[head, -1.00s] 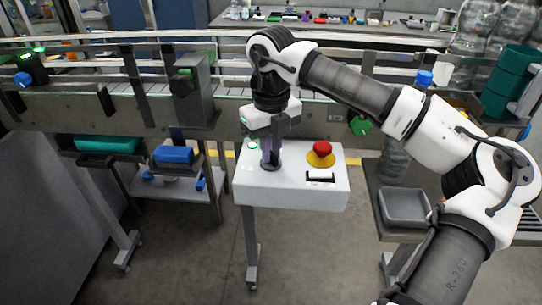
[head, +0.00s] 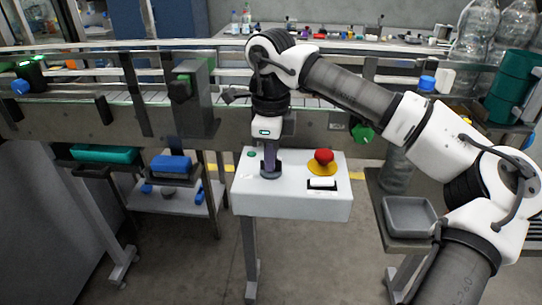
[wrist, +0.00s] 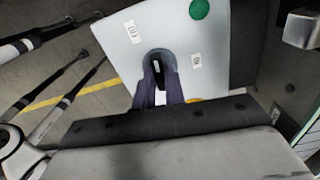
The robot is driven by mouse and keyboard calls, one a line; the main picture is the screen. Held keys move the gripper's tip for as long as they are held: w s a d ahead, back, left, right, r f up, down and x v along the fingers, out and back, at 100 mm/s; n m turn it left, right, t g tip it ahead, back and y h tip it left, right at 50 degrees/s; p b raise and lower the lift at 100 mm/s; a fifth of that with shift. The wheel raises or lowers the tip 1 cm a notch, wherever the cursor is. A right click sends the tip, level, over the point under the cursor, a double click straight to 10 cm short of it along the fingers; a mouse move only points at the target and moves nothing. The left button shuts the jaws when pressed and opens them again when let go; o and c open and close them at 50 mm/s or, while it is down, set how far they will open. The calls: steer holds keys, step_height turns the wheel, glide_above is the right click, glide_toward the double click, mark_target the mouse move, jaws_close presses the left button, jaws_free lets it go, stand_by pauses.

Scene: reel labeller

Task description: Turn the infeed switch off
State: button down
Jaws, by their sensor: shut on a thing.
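The infeed switch is a dark rotary knob (head: 271,175) on the left part of a white control box (head: 290,203). My gripper (head: 270,163) points straight down over it, with its fingers shut around the knob. In the wrist view the two fingers (wrist: 160,90) close on the knob (wrist: 157,56), with the white box top (wrist: 222,62) around it. Two small labels, one at upper left (wrist: 132,32) and one at right (wrist: 196,60), flank the knob; their print is too small to read. The fingers hide much of the knob.
A red mushroom button (head: 323,156) on a yellow base and a small black-and-white piece (head: 322,184) sit right of the knob. A green button (head: 252,154) lies close by at left. The conveyor (head: 230,122) runs behind; a grey tray (head: 410,216) stands at right.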

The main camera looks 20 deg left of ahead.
steer(key=shift+n, duration=0.6)
steer(key=c, duration=1.5)
jaws_free()
steer(key=shift+o, duration=0.2)
steer(key=shift+r, duration=0.1)
step_height(320, 180, up, 14)
steer(key=b, duration=0.1)
steer(key=shift+f, duration=0.2)
